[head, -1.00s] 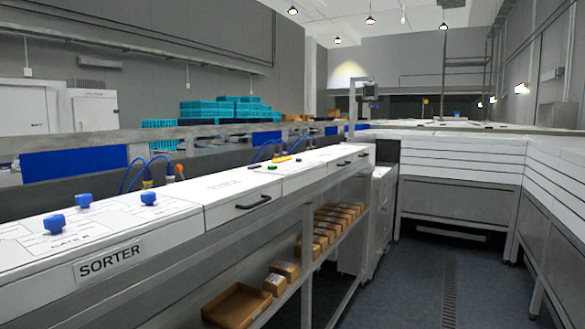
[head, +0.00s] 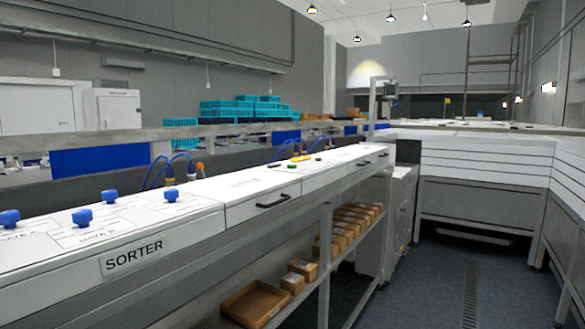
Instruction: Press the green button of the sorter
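The sorter (head: 134,256) is a long white machine along the left, with a "SORTER" label on its front. Several blue knobs stand on its near top, one of them a blue knob (head: 82,218). A small green spot, which looks like the green button (head: 291,167), lies farther along the top, near a yellow part (head: 301,158). It is too small to make out in detail. Neither of my grippers is in view.
A drawer handle (head: 272,201) juts from the sorter's front. Below, a shelf holds an open brown box (head: 254,303) and several small cartons (head: 302,269). White-topped benches (head: 475,157) stand at the back right. The dark floor (head: 420,290) between is clear.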

